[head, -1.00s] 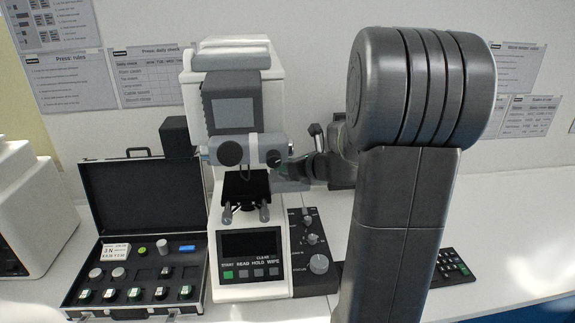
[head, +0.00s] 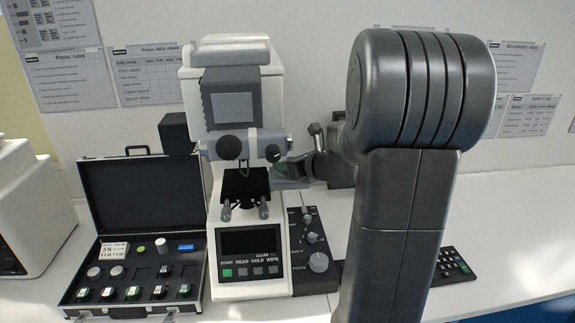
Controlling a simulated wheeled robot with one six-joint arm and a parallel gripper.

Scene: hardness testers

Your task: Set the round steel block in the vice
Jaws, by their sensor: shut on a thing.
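The hardness tester (head: 236,85) stands in the middle, with a small dark stage with vice (head: 246,184) under its turret and two grey knobs in front. My gripper (head: 284,168) is just right of the turret and stage, at about turret height, partly hidden by my own arm. It is shut on a small piece, taken as the round steel block; the piece itself is too small and dark to make out. A bit of green shows at the fingers. No block can be made out on the stage.
An open black case (head: 140,215) with several small blocks and round pieces lies left of the tester. A control box with knobs (head: 312,238) stands to its right, a keypad (head: 455,264) farther right. A white machine (head: 25,215) is at far left. Bench is clear at right.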

